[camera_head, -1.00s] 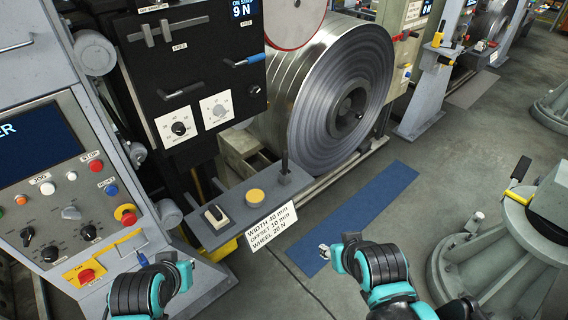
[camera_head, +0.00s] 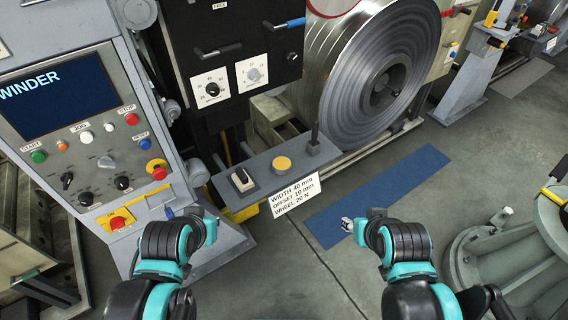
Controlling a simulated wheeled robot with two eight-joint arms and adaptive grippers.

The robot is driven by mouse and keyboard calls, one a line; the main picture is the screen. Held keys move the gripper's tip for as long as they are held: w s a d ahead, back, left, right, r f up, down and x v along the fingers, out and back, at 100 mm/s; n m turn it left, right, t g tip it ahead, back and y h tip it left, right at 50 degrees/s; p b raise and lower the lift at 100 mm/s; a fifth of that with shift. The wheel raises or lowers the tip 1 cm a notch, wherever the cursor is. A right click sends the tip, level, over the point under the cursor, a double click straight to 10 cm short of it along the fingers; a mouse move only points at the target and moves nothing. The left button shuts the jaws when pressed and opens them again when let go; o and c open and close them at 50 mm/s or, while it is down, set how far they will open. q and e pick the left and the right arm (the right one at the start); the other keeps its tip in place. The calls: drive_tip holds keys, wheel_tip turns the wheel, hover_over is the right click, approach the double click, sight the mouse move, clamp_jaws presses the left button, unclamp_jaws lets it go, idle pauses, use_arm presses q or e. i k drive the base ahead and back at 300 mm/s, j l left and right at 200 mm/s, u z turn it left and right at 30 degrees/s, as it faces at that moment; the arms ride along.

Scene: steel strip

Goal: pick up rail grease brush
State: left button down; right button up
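I cannot clearly make out a rail grease brush. A small blue item (camera_head: 169,212) lies on the grey ledge under the control panel, just left of my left gripper; it is too small to identify. My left gripper (camera_head: 208,226) is above that ledge's right end, apart from the blue item as far as I can see. My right gripper (camera_head: 352,225) is over the near part of the blue floor mat (camera_head: 390,184). The fingers of both grippers are too small and partly hidden to show whether they are open.
A grey shelf (camera_head: 262,181) with a rocker switch, a yellow button and a black lever stands ahead, between my arms. The winder control panel (camera_head: 80,120) is at left, the steel coil (camera_head: 375,75) behind the shelf. A round grey base (camera_head: 500,250) stands at right.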

sight(315, 124)
drive_tip(key=i+l, duration=0.15)
drive_tip(key=i, duration=0.35)
drive_tip(key=i+l, duration=0.2)
drive_tip(key=i, duration=0.3)
drive_tip(key=i+l, duration=0.15)
drive_tip(key=i, duration=0.3)
drive_tip(key=z, duration=0.05)
